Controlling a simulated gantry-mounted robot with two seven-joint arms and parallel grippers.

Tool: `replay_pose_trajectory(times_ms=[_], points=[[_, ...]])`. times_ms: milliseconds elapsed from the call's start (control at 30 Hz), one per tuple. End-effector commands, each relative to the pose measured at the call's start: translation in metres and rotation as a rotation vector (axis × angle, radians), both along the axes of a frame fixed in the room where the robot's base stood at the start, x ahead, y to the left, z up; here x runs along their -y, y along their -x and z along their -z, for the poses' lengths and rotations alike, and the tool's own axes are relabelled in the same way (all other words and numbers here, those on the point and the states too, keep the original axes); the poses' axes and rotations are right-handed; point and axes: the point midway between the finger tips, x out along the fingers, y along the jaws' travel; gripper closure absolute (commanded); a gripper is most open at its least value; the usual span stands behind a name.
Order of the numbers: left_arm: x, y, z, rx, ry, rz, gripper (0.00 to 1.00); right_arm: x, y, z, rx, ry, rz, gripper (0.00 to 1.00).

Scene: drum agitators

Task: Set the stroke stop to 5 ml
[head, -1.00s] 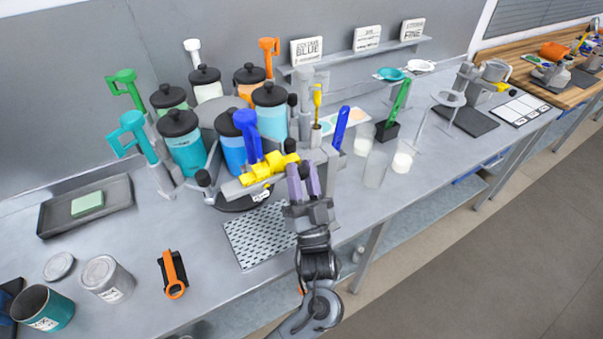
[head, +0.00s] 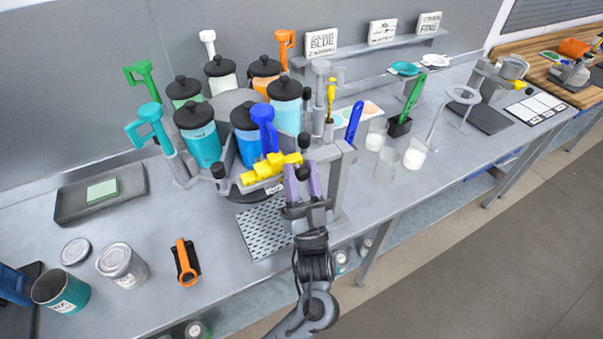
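The yellow stepped stop piece (head: 268,169) sits on the front of the dispenser carousel, below the blue pump handle (head: 263,122). A small white label (head: 275,189) is just under it; its marks are too small to read, so I cannot tell the stop's setting. Whether a finger touches the yellow piece I cannot tell.
Canisters with black lids and coloured pump handles crowd the carousel behind the stop. A grey upright (head: 341,185) stands close to the right of my gripper. A perforated plate (head: 263,230) lies below. The bench front left of it holds an orange-handled tool (head: 186,262) and cans.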

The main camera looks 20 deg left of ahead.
Motion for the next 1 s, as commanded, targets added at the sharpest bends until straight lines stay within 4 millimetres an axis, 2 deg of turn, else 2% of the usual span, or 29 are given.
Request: replay_pose_trajectory(times_ms=[300, 467, 1000], points=[[0.000, 0.000, 0.003, -0.005, 0.000, -0.002, 0.61, -0.001, 0.000, 0.000, 0.000, -0.002, 0.001, 0.57], [0.004, 0.006, 0.011, -0.006, -0.001, -0.002, 0.61, -0.001, 0.000, 0.002, 0.000, -0.004, 0.002, 0.57], [0.038, 0.057, 0.067, -0.004, 0.002, 0.000, 0.61, -0.001, 0.000, 0.015, 0.000, -0.004, 0.002, 0.57]])
